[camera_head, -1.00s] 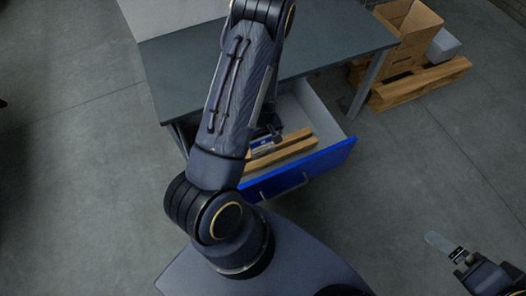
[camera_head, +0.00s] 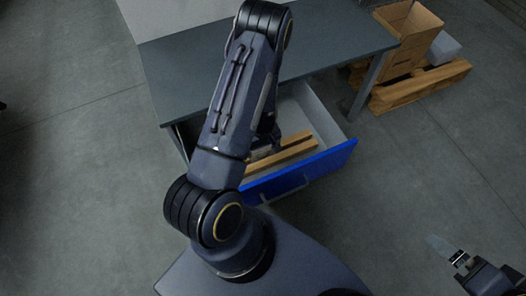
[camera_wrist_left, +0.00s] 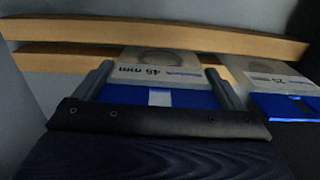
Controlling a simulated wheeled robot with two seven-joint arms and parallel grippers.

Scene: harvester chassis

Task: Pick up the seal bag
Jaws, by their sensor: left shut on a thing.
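A seal bag (camera_wrist_left: 150,62), clear with a "45 mm" label and a blue lower part, is between the fingers of my left gripper (camera_wrist_left: 160,82) in the left wrist view. The gripper is shut on it. A second, similar bag (camera_wrist_left: 272,80) with a different number lies to the right, outside the fingers. In the head view my left gripper is mostly hidden behind my own arm, over the open drawer (camera_head: 318,165). My right gripper (camera_head: 452,252) is at the lower right, far from the drawer; its finger gap is unclear.
Two wooden strips (camera_head: 285,150) lie across the drawer, close behind the bags. The drawer has a blue front and hangs under a grey table (camera_head: 190,75). A cardboard box (camera_head: 408,38) stands on a wooden pallet (camera_head: 420,88) at upper right. Open floor lies right of the drawer.

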